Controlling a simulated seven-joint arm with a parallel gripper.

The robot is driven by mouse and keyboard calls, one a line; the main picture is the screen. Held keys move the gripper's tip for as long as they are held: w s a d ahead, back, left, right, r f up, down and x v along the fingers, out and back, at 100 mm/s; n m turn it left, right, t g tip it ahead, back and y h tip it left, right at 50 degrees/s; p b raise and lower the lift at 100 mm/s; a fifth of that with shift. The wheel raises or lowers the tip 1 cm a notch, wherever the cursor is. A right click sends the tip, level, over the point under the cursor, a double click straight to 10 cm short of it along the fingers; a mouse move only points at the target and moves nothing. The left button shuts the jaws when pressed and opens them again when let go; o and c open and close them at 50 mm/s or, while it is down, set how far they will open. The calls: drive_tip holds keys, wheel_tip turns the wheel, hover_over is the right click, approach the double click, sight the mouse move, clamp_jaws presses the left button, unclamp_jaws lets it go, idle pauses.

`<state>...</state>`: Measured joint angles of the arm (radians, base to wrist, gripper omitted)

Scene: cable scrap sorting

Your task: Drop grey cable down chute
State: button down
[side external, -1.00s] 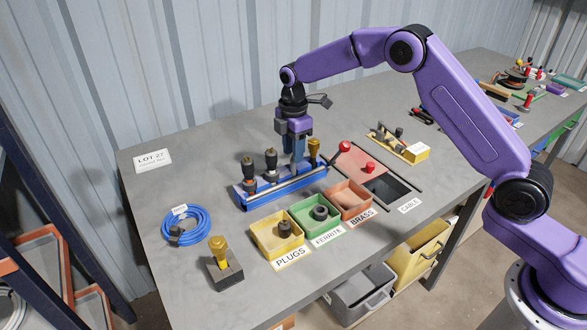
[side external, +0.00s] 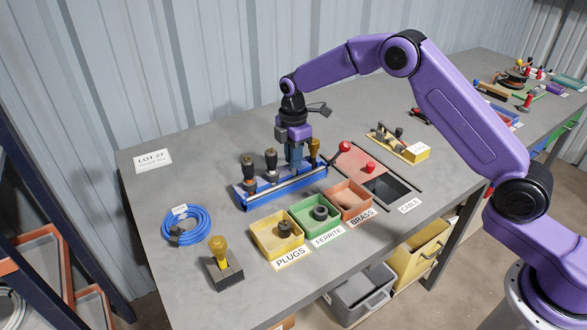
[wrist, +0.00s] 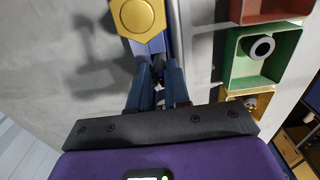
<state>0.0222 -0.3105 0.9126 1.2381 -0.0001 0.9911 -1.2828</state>
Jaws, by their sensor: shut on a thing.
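Black-topped clamps (side external: 271,163) rise from the rack. A blue cable coil (side external: 186,226) and a yellow-handled block (side external: 224,270) sit left.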

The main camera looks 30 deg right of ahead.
drive_tip(key=shift+r, duration=2.5)
wheel_tip(320, 180, up, 10)
drive_tip(key=r, duration=0.1)
drive_tip(key=s+d, duration=1.5)
drive_tip(key=d, duration=0.3)
wheel_tip(320, 180, down, 15)
drive_tip(key=shift+w, duration=0.25)
drive_tip(key=shift+d+f, duration=0.15)
drive_tip(key=shift+f, duration=0.45)
drive_tip(key=c, duration=1)
unclamp_jaws()
